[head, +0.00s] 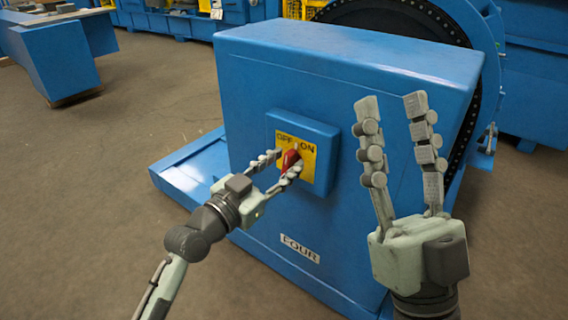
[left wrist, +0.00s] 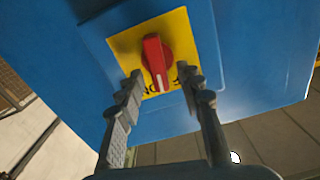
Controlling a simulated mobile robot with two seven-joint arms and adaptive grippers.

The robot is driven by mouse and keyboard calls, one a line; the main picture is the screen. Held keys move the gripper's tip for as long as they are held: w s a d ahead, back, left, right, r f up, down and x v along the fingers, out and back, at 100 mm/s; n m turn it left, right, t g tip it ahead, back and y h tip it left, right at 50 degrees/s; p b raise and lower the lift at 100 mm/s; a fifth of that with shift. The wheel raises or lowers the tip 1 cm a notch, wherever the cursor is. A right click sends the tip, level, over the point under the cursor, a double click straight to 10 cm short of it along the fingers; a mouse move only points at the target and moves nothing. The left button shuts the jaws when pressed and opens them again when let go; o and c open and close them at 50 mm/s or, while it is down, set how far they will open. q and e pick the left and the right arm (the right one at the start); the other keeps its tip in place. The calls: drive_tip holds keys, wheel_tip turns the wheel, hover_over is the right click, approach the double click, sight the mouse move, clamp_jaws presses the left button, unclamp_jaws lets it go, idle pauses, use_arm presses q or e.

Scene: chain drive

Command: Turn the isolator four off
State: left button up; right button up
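The isolator is a red rotary handle (head: 289,160) on a yellow plate (head: 309,172) marked OFF at left and ON at right. The plate sits on a blue box on the front of a blue cabinet labelled FOUR (head: 300,248). The handle's white-marked end points up toward ON. In the left wrist view the red handle (left wrist: 153,56) shows between the fingertips. My left gripper (head: 285,161) is open, its fingers on either side of the handle, with gaps visible. My right gripper (head: 390,101) is open and empty, raised in front of the cabinet's right side.
A large blue wheel housing with a dark chain-like rim (head: 484,85) stands behind the cabinet at right. A low blue ledge (head: 180,176) juts out at left. Blue machines line the back. The brown floor (head: 90,190) at left is clear.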

use_arm(q)
drive_tip(key=shift+w+d, duration=0.2)
drive_tip(key=shift+w, duration=0.05)
clamp_jaws()
